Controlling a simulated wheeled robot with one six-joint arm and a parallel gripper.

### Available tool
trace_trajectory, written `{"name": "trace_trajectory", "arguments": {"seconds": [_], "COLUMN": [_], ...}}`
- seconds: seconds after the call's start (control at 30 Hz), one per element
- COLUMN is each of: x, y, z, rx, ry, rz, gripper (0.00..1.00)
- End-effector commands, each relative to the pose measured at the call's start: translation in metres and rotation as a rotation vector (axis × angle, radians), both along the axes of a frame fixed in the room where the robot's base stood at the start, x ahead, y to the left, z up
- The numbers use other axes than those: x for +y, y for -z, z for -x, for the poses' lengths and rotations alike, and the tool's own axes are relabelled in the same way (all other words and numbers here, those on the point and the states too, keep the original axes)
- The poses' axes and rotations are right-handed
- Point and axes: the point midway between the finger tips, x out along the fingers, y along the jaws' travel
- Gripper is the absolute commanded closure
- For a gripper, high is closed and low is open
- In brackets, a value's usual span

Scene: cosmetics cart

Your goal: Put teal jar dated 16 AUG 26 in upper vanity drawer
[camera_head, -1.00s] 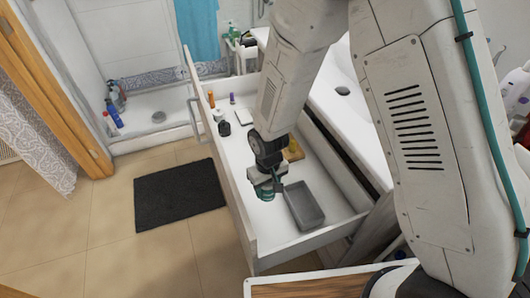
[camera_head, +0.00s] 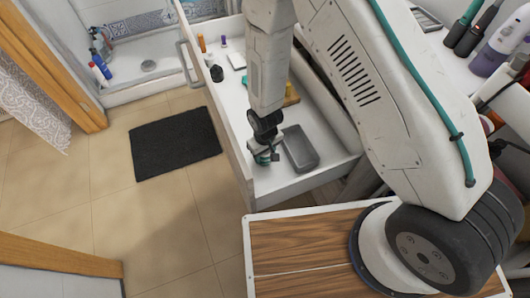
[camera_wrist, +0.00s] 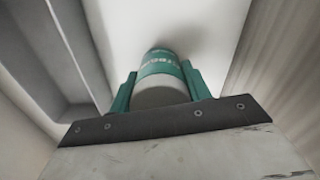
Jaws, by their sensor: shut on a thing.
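My gripper (camera_head: 264,157) is inside the open white vanity drawer (camera_head: 300,184), low near its near end, to the left of a grey tray. In the wrist view my gripper (camera_wrist: 160,88) is shut on the teal jar (camera_wrist: 163,66), one teal finger on each side. The jar has a pale body and a teal band with white lettering; I cannot read a date. The pale drawer floor lies beyond it; I cannot tell whether the jar touches it. In the head view the jar is mostly hidden by my gripper.
The grey tray (camera_head: 299,149) lies close to the right of my gripper. A yellowish item (camera_head: 291,96), a black jar (camera_head: 217,74), an orange bottle (camera_head: 202,43) and a white box (camera_head: 236,61) are farther back in the drawer. A dark mat (camera_head: 176,143) lies on the floor.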

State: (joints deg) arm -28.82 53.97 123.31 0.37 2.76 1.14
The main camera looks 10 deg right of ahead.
Motion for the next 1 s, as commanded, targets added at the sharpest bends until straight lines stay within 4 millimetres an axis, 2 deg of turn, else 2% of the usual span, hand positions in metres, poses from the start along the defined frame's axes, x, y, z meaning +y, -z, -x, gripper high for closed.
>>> {"name": "trace_trajectory", "arguments": {"seconds": [0.27,0.3,0.37,0.73,0.87,1.0], "x": [0.0,0.0,0.0,0.0,0.001,0.001], "y": [0.002,0.002,0.002,-0.003,-0.019,-0.048], "z": [0.0,0.0,0.0,-0.001,-0.002,-0.002], "rx": [0.0,-0.001,-0.001,-0.002,-0.004,-0.005], "ry": [0.0,0.0,0.0,0.0,0.0,0.0], "rz": [0.0,0.0,0.0,-0.001,-0.002,-0.003], "gripper": [0.82,0.46,0.3,0.3,0.3,0.3]}}
